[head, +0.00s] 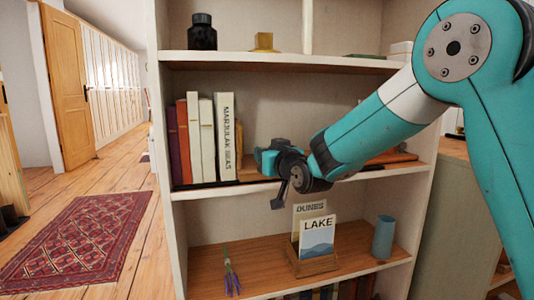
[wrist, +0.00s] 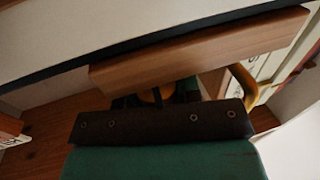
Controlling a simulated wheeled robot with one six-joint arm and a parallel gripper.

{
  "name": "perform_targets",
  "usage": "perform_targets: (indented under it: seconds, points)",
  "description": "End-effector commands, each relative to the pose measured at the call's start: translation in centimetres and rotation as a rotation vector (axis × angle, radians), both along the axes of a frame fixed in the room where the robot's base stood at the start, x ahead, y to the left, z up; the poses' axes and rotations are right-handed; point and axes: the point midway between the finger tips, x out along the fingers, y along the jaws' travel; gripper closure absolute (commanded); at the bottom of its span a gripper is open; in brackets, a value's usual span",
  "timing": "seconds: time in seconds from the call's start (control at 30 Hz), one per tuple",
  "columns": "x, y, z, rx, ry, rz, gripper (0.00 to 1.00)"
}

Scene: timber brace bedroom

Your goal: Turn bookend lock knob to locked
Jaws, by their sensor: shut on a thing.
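My gripper (head: 262,162) reaches onto the middle shelf, just right of the row of books. In the wrist view, a wooden piece (wrist: 200,48), which looks like part of the bookend, lies across the picture just beyond my gripper (wrist: 155,97). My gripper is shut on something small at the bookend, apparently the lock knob. The dark palm bar and the arm hide the knob and most of the fingers, so its angle cannot be told. A yellow curved part (wrist: 244,86) shows right of the fingers.
Upright books, one a white volume (head: 226,136), stand left of my gripper. Below are a wooden holder (head: 312,264) with the LAKE book, a blue cup (head: 383,237) and a lavender sprig (head: 231,272). The upper shelf (head: 280,60) runs above my arm.

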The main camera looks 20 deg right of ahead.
Motion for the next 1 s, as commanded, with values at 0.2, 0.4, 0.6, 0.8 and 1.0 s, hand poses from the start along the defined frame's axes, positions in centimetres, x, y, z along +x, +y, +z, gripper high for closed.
perform_targets:
  seconds: [0.2,0.4,0.6,0.8,1.0]
  points:
    - [0.0,0.0,0.0,0.001,-0.002,0.001,0.67]
    - [0.0,0.0,0.0,0.001,-0.001,0.001,0.43]
    - [-0.1,-0.1,0.0,0.0,-0.001,0.001,0.43]
    - [-2.4,-0.6,0.2,-0.001,0.0,0.0,0.43]
    - [-7.3,-1.8,0.2,0.001,0.0,-0.001,0.43]
